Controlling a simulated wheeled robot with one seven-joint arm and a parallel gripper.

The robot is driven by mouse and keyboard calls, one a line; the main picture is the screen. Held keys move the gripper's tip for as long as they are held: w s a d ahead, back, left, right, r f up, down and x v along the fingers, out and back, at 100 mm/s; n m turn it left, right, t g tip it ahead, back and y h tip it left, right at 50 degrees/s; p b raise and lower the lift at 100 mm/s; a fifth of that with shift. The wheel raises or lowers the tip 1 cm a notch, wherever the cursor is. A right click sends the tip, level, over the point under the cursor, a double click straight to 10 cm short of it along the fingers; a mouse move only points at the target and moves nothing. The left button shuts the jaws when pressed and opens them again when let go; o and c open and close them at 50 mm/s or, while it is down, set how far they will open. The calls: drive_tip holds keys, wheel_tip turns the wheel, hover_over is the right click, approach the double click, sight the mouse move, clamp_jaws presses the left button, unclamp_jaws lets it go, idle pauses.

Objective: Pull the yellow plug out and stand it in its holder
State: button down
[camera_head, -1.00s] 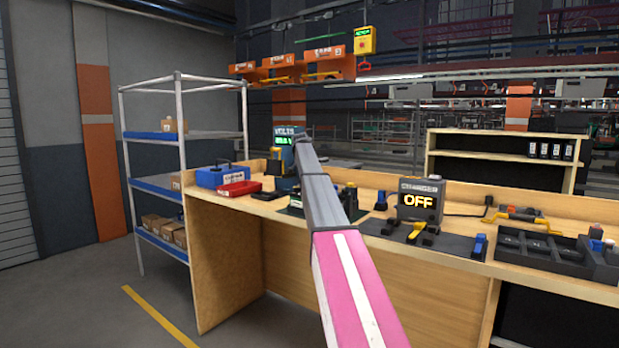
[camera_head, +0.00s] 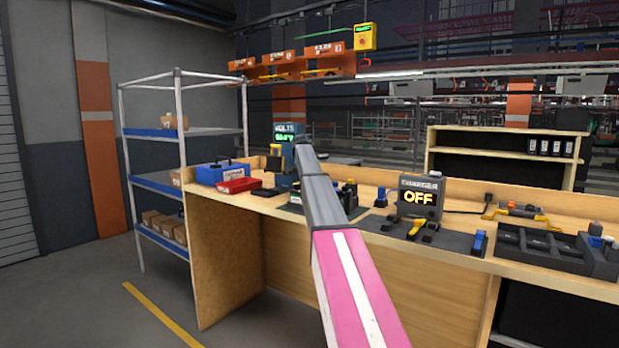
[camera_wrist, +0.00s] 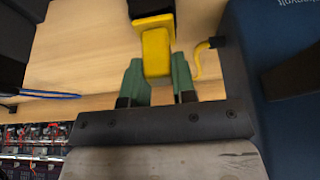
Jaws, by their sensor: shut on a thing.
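The yellow plug (camera_wrist: 157,54) is between the green fingers of my gripper (camera_wrist: 160,82) in the wrist view. My gripper is shut on its yellow body. A dark part (camera_wrist: 150,8) adjoins the plug's yellow flange at the top edge; I cannot tell whether the two are joined. In the head view my arm hides the fingers. A small yellow piece (camera_head: 276,149) shows left of the arm's end, beside the volts meter (camera_head: 287,133); I cannot tell whether it is the held plug. I cannot make out the holder.
A short yellow cable or hook (camera_wrist: 203,58) is right of the fingers, near a big dark blue body (camera_wrist: 285,50). On the bench are a blue case (camera_head: 220,174), a red tray (camera_head: 239,185), a charger reading OFF (camera_head: 420,197) and a black compartment tray (camera_head: 555,252).

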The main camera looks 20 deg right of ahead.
drive_tip(key=c, duration=0.8)
unclamp_jaws()
drive_tip(key=shift+c, duration=0.2)
drive_tip(key=v, duration=1)
drive_tip(key=shift+r, duration=0.35)
drive_tip(key=shift+a, duration=0.1)
